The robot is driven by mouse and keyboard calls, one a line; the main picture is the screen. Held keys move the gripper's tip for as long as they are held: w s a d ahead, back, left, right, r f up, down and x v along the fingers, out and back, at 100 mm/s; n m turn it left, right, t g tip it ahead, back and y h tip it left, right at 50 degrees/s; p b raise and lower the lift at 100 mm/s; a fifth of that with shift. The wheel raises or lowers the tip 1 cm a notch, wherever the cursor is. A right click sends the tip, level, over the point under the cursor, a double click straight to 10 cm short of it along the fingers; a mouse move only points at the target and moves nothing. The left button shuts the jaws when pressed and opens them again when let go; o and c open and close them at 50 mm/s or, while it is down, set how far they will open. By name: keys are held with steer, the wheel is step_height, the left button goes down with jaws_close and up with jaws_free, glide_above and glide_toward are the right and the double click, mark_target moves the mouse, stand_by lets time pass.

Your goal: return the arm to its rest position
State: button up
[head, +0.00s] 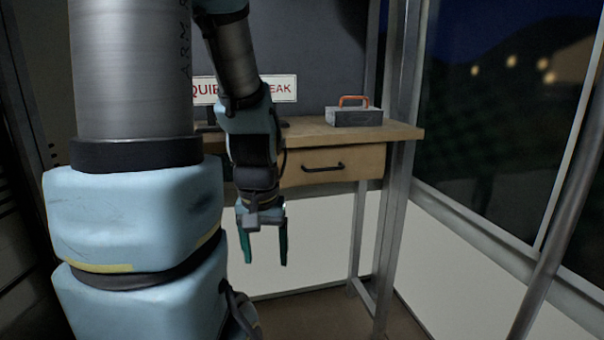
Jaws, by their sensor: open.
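My arm hangs down across the left and middle of the head view, its light blue and grey links covering part of the desk. My gripper (264,252) points downward in front of the desk, below the level of the drawer. Its two dark green fingers are apart, and nothing shows between them.
A wooden desk (405,132) with a closed drawer (300,168) stands behind my arm. A grey box with an orange handle (354,116) sits on its right side. A partly hidden sign (283,88) is behind. Metal posts (392,220) and windows are at right.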

step_height(320, 180, up, 15)
steer(key=p, duration=1.3)
steer(key=shift+w+d, duration=0.15)
steer(key=shift+w, duration=0.2)
